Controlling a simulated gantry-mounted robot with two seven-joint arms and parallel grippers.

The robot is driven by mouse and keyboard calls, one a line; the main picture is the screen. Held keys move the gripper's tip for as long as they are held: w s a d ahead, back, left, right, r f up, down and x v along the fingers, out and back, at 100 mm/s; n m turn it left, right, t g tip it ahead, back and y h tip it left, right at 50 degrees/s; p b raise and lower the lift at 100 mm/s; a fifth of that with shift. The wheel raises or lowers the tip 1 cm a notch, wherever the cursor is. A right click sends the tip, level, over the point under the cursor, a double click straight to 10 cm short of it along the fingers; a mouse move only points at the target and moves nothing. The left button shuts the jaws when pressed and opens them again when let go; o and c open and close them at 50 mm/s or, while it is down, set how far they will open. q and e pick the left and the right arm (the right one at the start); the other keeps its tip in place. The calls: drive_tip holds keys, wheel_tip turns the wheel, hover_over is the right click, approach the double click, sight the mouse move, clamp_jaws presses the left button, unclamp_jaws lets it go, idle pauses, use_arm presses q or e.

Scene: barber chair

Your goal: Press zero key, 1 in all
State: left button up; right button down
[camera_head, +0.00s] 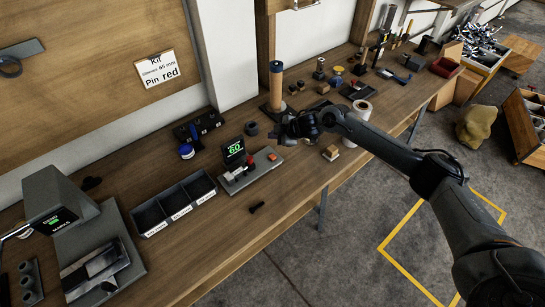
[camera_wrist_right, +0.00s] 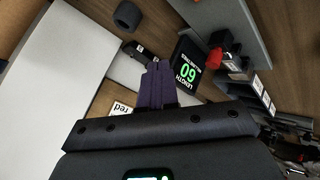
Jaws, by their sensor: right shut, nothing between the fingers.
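A measuring device stands on the bench with a small dark display (camera_head: 234,149) reading a green 60, a grey base (camera_head: 254,173), a red knob (camera_head: 250,160) and an orange-red button (camera_head: 272,157). I cannot read a zero mark on any key. The display also shows in the right wrist view (camera_wrist_right: 187,65), with the word LENGTH, near a red part (camera_wrist_right: 215,58). My right gripper (camera_head: 281,134) hovers behind and just right of the device. Its fingers (camera_wrist_right: 155,85) are shut and empty, apart from the display. My left gripper is not in view.
A black three-part bin (camera_head: 177,204) stands left of the device, and a dark bolt-like piece (camera_head: 257,207) lies in front. A post with an orange-brown cylinder (camera_head: 276,84) rises behind my right gripper. A white roll (camera_head: 361,109) stands right. The bench front is mostly clear.

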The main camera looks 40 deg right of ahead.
drive_tip(key=b, duration=0.6)
hover_over(274, 157)
wheel_tip(274, 157, down, 6)
drive_tip(key=shift+s+f, duration=0.1)
drive_tip(key=shift+f+b, duration=0.6)
drive_tip(key=shift+f, duration=0.6)
idle(0.7)
drive_tip(key=shift+f, duration=0.4)
